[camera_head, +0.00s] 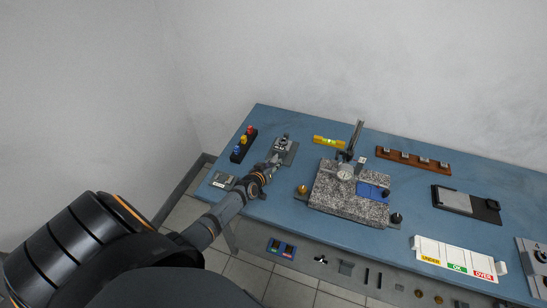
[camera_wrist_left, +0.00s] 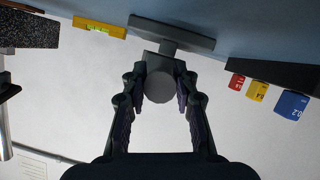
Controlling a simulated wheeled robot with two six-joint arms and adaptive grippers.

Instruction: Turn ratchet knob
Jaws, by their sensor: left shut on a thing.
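The ratchet knob is a grey round-ended cylinder (camera_wrist_left: 159,88) in the left wrist view, sticking out from a grey block and plate (camera_wrist_left: 172,32). In the head view its grey stand (camera_head: 290,154) is at the back left of the blue bench, with the knob too small to make out clearly. My left gripper (camera_head: 274,161) reaches in from the front left to the stand. In the left wrist view its two dark fingers (camera_wrist_left: 160,92) lie either side of the knob and are shut on it. My right gripper is not in view.
Red, yellow and blue blocks in a dark rack (camera_head: 236,154) stand left of the stand. A yellow level (camera_head: 328,141) lies to its right. A granite plate (camera_head: 330,200) with a dial gauge (camera_head: 345,173) is further right. A small display device (camera_head: 222,181) lies near the front left edge.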

